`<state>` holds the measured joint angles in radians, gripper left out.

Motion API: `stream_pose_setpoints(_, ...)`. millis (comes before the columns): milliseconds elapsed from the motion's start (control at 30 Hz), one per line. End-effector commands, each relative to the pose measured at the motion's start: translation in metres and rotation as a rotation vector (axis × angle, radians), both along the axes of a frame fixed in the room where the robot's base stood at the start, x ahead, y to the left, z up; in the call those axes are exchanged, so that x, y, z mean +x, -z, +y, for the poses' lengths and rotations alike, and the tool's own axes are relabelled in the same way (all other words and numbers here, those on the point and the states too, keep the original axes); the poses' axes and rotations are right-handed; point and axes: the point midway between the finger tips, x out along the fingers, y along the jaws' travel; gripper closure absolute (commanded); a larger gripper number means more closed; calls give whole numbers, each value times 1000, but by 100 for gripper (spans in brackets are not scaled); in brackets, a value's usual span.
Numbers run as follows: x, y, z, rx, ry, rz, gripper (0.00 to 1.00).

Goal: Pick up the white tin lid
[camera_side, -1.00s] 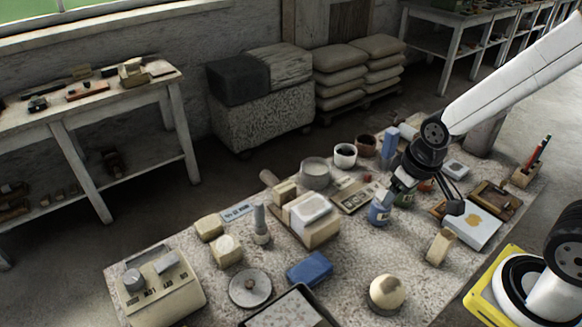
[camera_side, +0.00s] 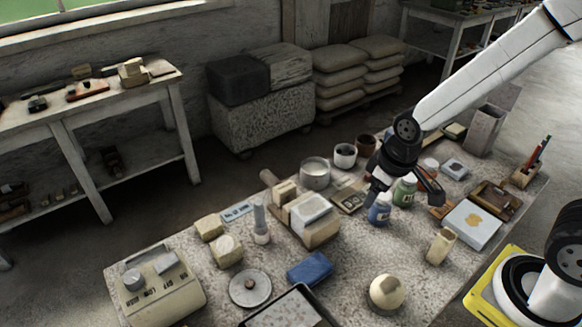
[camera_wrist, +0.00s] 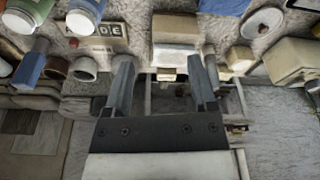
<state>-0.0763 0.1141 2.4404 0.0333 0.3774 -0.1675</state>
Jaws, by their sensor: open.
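A pale round disc with a small knob (camera_side: 250,287), which looks like the white tin lid, lies flat on the work table left of the blue block. A pale disc in the wrist view (camera_wrist: 262,22), at the upper right, looks like the same lid. My gripper (camera_side: 405,190) is open above the far right part of the table, by the blue and green jars, well away from the lid. In the wrist view my gripper (camera_wrist: 160,60) has its fingers wide apart with nothing held between them.
A blue jar (camera_side: 379,209) and a green jar (camera_side: 404,191) stand close beneath my gripper. A cream box (camera_side: 316,227), a blue block (camera_side: 310,268), a pale ball (camera_side: 387,293) and a dark-rimmed tray (camera_side: 290,310) surround the middle. A cream device (camera_side: 160,288) stands at left.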

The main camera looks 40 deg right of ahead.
Motion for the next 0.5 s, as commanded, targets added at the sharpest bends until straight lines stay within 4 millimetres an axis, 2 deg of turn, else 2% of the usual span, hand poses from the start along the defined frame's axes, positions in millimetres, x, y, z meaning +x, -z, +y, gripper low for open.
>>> stream_pose_setpoints(300, 56, 25, 73, -28, -450, 37, 27)
stream_pose_setpoints(500, 79, 49, 129, -39, -745, 51, 27)
